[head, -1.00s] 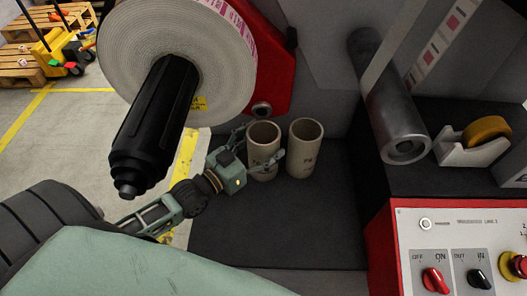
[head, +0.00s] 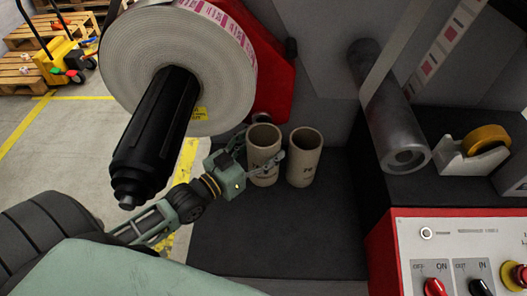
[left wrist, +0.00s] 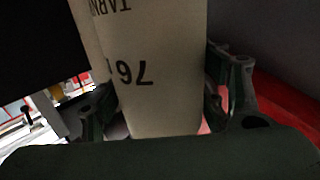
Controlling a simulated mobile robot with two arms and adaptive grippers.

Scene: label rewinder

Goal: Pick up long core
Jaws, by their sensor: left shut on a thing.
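Two beige cardboard cores stand upright side by side in the middle of the head view. My left gripper (head: 260,158) is shut on the left core (head: 265,141), one finger on each side of it. The right core (head: 304,157) stands free, close beside it. In the left wrist view the held core (left wrist: 160,70) fills the middle between the fingers, with "76" printed on it; part of the other core (left wrist: 92,40) shows behind it at the left. I cannot tell clearly from the pictures which core is longer. My right gripper is not in view.
A black spindle (head: 155,135) with a large label roll (head: 225,75) overhangs the left of the cores. A grey metal roller (head: 395,130) and a tape dispenser (head: 465,160) are at the right. A control panel (head: 440,250) is at the lower right. The dark deck (head: 280,235) in front is clear.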

